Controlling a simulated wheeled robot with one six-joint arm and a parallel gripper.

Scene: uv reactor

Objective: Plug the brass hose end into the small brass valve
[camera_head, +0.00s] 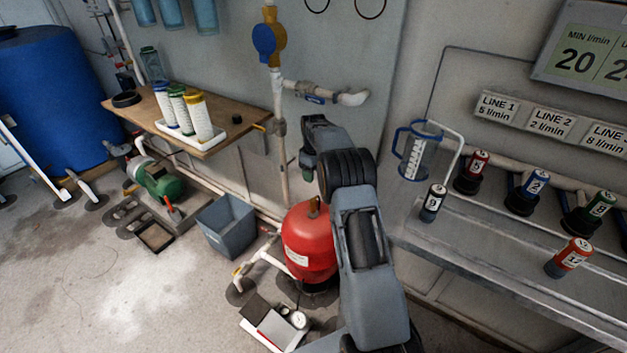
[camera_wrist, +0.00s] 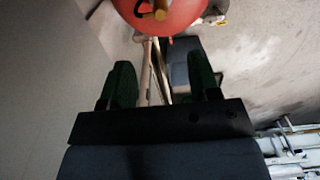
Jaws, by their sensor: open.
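A small brass fitting (camera_head: 314,206), which looks like the small brass valve, stands on top of the red tank (camera_head: 308,245). In the wrist view the brass fitting (camera_wrist: 161,13) shows at the top edge on the red tank (camera_wrist: 185,10), beyond the fingers. My gripper (camera_head: 307,173) is above and slightly behind the tank, partly hidden by my arm. Its two green fingers (camera_wrist: 162,78) are apart with nothing between them. I cannot clearly make out the brass hose end; a small brass-yellow piece (camera_head: 260,127) is at the wooden shelf's right edge.
The wooden shelf (camera_head: 225,142) holds several filter cartridges. A grey bin (camera_head: 226,222) and a green pump (camera_head: 160,180) stand left of the tank. White pipes (camera_head: 279,100) run up the wall. A metal bench (camera_head: 460,245) with labelled bottles is at right. Floor at left is open.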

